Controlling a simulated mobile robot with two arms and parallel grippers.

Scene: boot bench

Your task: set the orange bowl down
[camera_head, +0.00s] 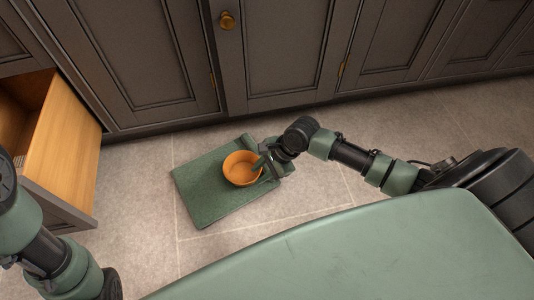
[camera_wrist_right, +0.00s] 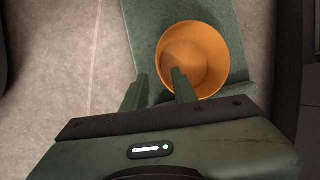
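The orange bowl (camera_head: 240,168) is upright over the green mat (camera_head: 205,200) on the floor and appears to rest on it. It also shows in the right wrist view (camera_wrist_right: 205,45). My right gripper (camera_head: 266,167) is at the bowl's rim. In the right wrist view its fingers (camera_wrist_right: 159,88) straddle the bowl's wall, one inside the bowl and one outside. A gap shows between the fingers and the thin wall, so it looks open. The bowl's underside is hidden. Of my left arm only links show at the lower left; its gripper is out of view.
Dark cabinets (camera_head: 290,50) line the back, with a brass knob (camera_head: 227,20). An open wooden drawer (camera_head: 65,135) juts out at the left. Pale tiled floor (camera_head: 135,180) is clear around the mat. A smooth green surface (camera_head: 370,250) fills the lower right foreground.

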